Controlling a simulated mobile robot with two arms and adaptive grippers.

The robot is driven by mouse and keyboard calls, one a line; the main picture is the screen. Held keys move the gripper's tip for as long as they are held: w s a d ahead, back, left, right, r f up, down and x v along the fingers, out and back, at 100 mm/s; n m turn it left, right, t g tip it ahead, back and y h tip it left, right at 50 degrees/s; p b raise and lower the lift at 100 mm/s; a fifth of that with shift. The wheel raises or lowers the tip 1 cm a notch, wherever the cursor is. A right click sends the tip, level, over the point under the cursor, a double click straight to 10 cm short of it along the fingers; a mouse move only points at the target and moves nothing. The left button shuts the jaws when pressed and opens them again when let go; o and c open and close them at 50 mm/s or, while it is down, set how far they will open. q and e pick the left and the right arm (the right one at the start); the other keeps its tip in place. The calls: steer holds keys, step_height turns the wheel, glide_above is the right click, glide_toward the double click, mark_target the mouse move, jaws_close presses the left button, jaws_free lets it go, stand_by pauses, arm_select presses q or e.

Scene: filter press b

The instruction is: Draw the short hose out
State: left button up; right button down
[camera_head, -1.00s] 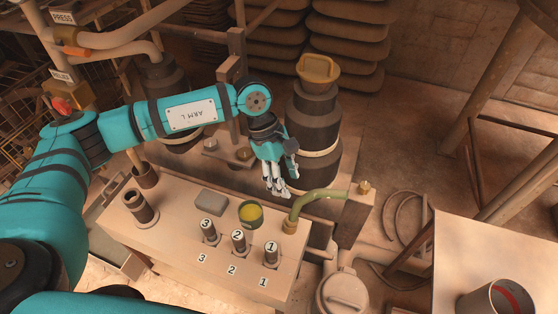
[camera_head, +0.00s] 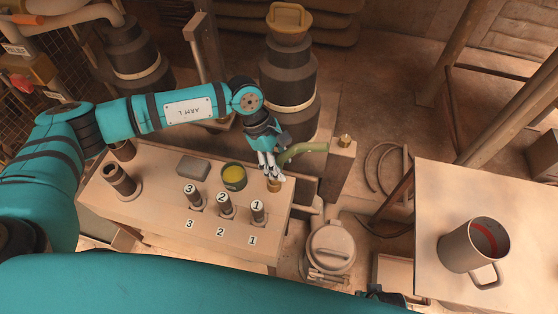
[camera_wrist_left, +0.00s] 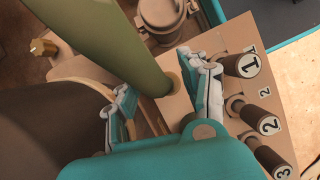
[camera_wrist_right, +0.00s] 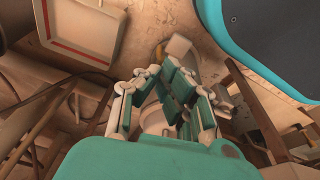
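The short green hose (camera_head: 303,151) bends from a brass socket (camera_head: 275,186) on the bench's right end toward a block with a brass fitting (camera_head: 344,141). My left gripper (camera_head: 270,168) is over the socket at the hose's near end. In the left wrist view the hose (camera_wrist_left: 125,45) passes between the open fingers (camera_wrist_left: 160,92), with a gap visible on both sides. The hose's lower end meets the socket; how deep it sits is hidden. My right gripper (camera_wrist_right: 160,98) has its fingers apart and nothing visible between them.
Numbered plugs 1 (camera_head: 257,208), 2 (camera_head: 223,201) and 3 (camera_head: 193,195) stand on the bench (camera_head: 140,222) close to my left gripper. A green-yellow cup (camera_head: 233,178) is beside them. A dark stacked column (camera_head: 288,75) rises behind. A mug (camera_head: 473,247) stands on the right table.

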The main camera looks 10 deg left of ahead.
arm_select(q)
jaws_close()
steer(key=shift+r, duration=0.1)
arm_select(e)
steer(key=shift+w, duration=0.1)
